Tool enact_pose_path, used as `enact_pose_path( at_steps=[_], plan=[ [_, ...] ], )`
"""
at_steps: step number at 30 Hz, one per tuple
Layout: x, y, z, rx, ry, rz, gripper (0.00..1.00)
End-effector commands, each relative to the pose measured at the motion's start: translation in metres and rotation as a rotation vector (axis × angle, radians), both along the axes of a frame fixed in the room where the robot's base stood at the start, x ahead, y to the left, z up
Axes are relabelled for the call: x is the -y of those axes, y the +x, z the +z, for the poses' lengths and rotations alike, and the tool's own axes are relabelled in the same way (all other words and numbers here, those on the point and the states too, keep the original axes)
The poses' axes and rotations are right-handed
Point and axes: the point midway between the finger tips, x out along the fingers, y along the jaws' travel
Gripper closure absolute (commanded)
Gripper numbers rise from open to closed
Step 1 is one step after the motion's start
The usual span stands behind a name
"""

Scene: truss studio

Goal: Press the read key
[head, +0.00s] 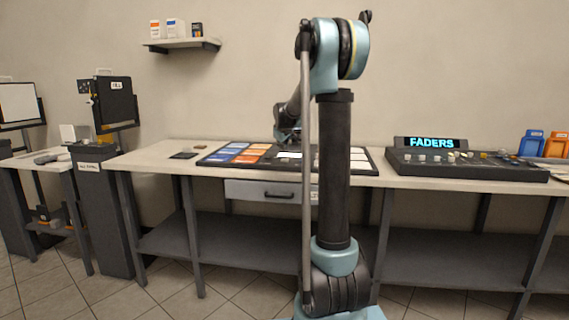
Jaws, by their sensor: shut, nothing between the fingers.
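A wide dark key panel (209,161) lies on the long bench, with blue keys (228,154), orange keys (252,153) and white keys (357,157). Any lettering on the keys is too small to read, so I cannot tell which one is the read key. My gripper (287,139) is shut and empty over the back middle of the panel, near a white key (289,155). I cannot tell whether its tip touches anything. My arm hides part of the panel right of the middle.
A fader console (465,167) with a lit "FADERS" display (431,143) stands to the right. A small dark pad (184,155) lies left of the panel. A drawer (262,190) hangs under the bench (420,182). A wall shelf (182,45) holds small boxes.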

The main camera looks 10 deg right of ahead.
Motion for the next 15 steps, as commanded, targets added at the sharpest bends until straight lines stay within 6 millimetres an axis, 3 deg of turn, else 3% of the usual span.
enact_pose_path(
  at_steps=[6, 15],
  plan=[
    [0.000, 0.000, -0.018, 0.000, 0.000, 0.000, 1.00],
    [0.000, 0.000, -0.024, 0.000, 0.000, 0.000, 1.00]
  ],
)
